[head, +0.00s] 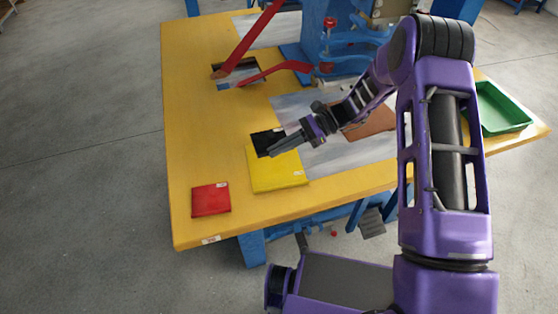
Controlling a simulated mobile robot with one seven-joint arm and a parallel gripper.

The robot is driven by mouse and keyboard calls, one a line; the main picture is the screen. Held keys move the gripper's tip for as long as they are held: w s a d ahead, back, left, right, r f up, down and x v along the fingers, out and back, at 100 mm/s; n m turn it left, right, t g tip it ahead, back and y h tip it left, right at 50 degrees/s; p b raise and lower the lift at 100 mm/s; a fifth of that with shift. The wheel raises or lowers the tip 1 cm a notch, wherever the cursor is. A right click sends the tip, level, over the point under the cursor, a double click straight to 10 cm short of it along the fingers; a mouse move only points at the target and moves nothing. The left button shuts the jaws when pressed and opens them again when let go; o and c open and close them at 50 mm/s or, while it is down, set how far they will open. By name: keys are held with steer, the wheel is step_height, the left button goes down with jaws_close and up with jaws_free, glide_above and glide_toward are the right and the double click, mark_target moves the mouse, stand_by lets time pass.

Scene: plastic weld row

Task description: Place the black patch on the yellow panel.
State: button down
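The yellow panel (277,174) lies flat near the front edge of the yellow table. The black patch (263,138) shows at the panel's far left corner and seems to overlap its back edge. I cannot tell whether it rests on the panel or on the table behind it. My gripper (271,150) reaches in from the right, with its fingertips over the patch and the panel's back edge. The fingers hide part of the patch. The gap between the fingers is too small to judge, and so is any contact with the patch.
A red square (210,199) lies left of the panel. A brown sheet (372,122) lies on grey sheeting (345,153) to the right. A blue machine (345,50) with red levers (250,42) stands at the back. A green tray (500,108) is far right. The table's left side is clear.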

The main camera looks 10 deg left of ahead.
mark_target(280, 166)
steer(key=shift+f, duration=2.6)
steer(key=shift+f+b, duration=0.1)
steer(key=shift+b, duration=0.25)
steer(key=shift+f, duration=0.15)
steer(key=c, duration=1.1)
jaws_free()
steer(key=shift+o, duration=0.2)
steer(key=shift+r, duration=0.25)
steer(key=shift+w+d+r, duration=0.1)
steer(key=shift+d, duration=0.05)
steer(key=v, duration=1.1)
steer(key=shift+w+d+r, duration=0.1)
steer(key=shift+d, duration=0.2)
